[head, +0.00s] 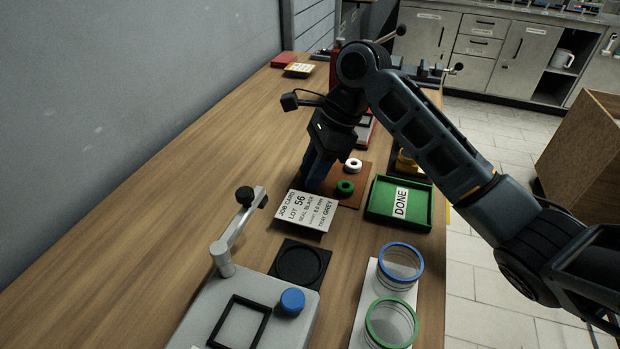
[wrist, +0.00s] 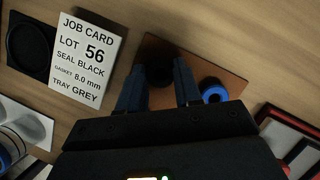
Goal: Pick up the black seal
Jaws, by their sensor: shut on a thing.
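The black seal (wrist: 158,77) is a dark ring, seen in the wrist view over a brown mat (wrist: 205,68). My gripper (wrist: 160,76) points down and is shut on the black seal, with one finger on each side of it. I cannot tell whether the seal still touches the mat. In the head view my gripper (head: 316,180) is at the left part of the mat (head: 361,184) and hides the seal. The job card (head: 305,211) lies near the gripper and reads "SEAL BLACK"; it also shows in the wrist view (wrist: 85,60).
A white ring (head: 353,165) and a green ring (head: 345,188) lie on the mat; a blue ring (wrist: 214,93) shows beside my fingers. A green tray (head: 428,212) with a DONE card is to the right. The wooden table is clear along the wall.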

